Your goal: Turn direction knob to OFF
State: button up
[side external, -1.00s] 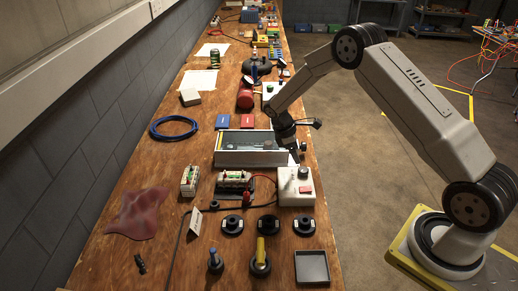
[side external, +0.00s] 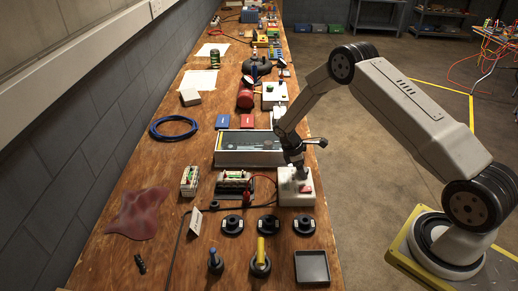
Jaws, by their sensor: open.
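A white control box (side external: 296,195) with a red patch (side external: 306,189) on its top stands near the right edge of the wooden bench. My gripper (side external: 299,174) points down at the back part of this box's top, where a dark knob showed earlier. The gripper now covers the knob. I cannot tell whether the fingers touch it or which way the knob points. The fingers are small in this view and look open.
A grey tray-like case (side external: 249,148) lies just behind the box. A battery holder (side external: 234,182) with a red lead sits to its left. Black round mounts (side external: 267,224) and a dark square tray (side external: 312,267) are in front. A blue cable coil (side external: 174,128) lies farther left.

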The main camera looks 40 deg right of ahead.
jog(key=shift+f, duration=0.1)
grip_shut()
jog(key=shift+m, duration=0.4)
jog(key=m, duration=0.2)
jog(key=m+g+y, duration=0.1)
jog(key=m, duration=0.1)
jog(key=shift+w+d+y, duration=0.1)
jog(key=shift+d+y, duration=0.1)
jog(key=shift+y, duration=0.1)
jog(key=shift+d+m+y, duration=0.1)
jog(key=shift+m+y, duration=0.7)
jog(key=shift+m, duration=1.2)
grip_release()
